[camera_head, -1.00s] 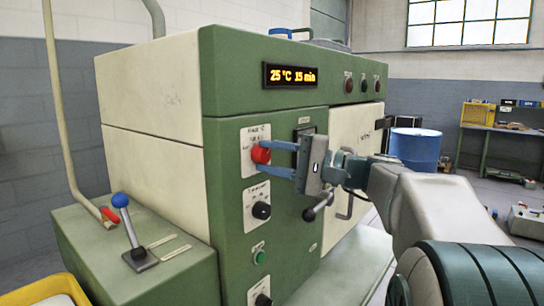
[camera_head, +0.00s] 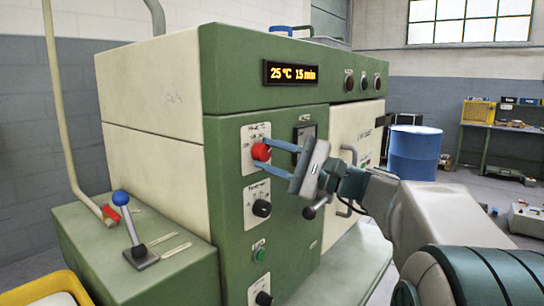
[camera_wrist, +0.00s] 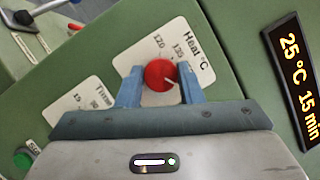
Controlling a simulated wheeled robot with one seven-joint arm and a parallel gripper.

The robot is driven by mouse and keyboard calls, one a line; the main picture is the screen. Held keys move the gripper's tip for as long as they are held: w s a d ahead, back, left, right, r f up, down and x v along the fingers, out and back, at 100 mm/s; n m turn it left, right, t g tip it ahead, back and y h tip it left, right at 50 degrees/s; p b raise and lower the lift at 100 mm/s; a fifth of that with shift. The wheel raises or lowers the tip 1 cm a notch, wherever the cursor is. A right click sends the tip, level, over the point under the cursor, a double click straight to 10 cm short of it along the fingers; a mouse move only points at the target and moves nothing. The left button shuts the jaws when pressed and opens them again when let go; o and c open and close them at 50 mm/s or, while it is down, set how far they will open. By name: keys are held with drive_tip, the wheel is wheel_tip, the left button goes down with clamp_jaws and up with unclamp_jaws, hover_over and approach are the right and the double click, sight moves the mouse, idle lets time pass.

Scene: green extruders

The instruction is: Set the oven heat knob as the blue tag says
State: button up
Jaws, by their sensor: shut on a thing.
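The red heat knob (camera_head: 261,152) is on a white dial plate on the oven's green front. My gripper (camera_head: 260,153) is shut on it, with one blue finger above and one below in the head view. In the wrist view the knob (camera_wrist: 160,74) sits between both fingertips, and its white pointer line slants to the lower right. The plate (camera_wrist: 180,45) reads "Heat °C" with 120 and 135 visible; other marks are hidden. The display (camera_head: 290,74) reads 25 °C 15 min. I cannot make out a blue tag.
A black timer knob (camera_head: 262,208) is below the heat knob, with a green button (camera_head: 260,255) lower. A blue-topped lever (camera_head: 130,220) stands at the left. A blue drum (camera_head: 415,152) stands behind my arm.

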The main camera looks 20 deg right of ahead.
drive_tip(key=o, duration=1)
drive_tip(key=shift+c, duration=0.2)
drive_tip(key=v, duration=1.4)
drive_tip(key=shift+w+a, duration=0.1)
